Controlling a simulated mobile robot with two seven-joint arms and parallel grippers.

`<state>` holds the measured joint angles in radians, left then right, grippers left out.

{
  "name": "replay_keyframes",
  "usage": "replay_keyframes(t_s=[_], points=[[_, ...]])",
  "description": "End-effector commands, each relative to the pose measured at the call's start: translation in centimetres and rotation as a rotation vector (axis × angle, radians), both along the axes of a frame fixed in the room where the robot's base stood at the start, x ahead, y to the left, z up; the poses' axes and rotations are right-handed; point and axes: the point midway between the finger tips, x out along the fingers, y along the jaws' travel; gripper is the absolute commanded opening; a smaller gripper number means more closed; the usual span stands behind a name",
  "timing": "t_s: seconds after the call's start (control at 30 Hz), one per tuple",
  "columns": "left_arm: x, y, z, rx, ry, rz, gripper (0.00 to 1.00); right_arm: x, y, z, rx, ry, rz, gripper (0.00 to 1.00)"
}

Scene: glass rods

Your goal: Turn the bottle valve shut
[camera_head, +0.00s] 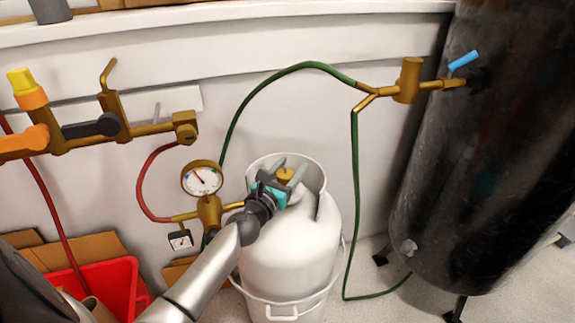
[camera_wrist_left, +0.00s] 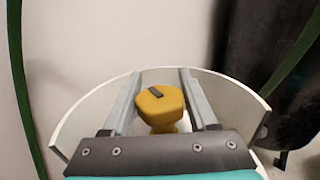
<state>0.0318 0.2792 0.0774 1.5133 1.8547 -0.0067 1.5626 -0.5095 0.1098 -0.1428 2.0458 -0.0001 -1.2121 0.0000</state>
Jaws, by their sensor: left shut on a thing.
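The bottle valve (camera_head: 285,174) is a brass-yellow knob on top of the white gas bottle (camera_head: 290,240), inside its raised collar. In the left wrist view, the valve (camera_wrist_left: 160,102) has a dark bar mark on its top, tilted slightly. My left gripper (camera_head: 287,168) reaches over the collar from the left and is shut on the valve. Its two grey fingers stand on either side of the knob in the left wrist view. The lower part of the valve is partly hidden. My right gripper is in neither view.
A brass regulator with a round gauge (camera_head: 201,178) stands close left of the bottle. A green hose (camera_head: 354,200) runs right of it. A large black tank (camera_head: 480,150) stands at right. Brass pipes (camera_head: 110,120) and a red bin (camera_head: 110,285) are at left.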

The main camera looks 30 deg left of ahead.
Motion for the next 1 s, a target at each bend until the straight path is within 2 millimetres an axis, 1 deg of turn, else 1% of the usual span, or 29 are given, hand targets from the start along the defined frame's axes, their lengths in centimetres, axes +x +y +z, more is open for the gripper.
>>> replay_keyframes(t_s=[0.2,0.43,0.7,1.0], points=[[0.1,-0.2,0.0,0.003,-0.004,-0.161,0.03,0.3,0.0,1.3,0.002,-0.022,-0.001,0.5],[0.1,-0.6,0.1,0.0,-0.005,-0.276,0.03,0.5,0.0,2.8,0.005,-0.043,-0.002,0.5],[0.0,-0.9,0.2,0.0,-0.005,-0.333,0.03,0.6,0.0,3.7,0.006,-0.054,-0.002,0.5],[0.0,-0.9,0.2,0.0,-0.005,-0.339,0.03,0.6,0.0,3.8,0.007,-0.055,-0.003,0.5]])
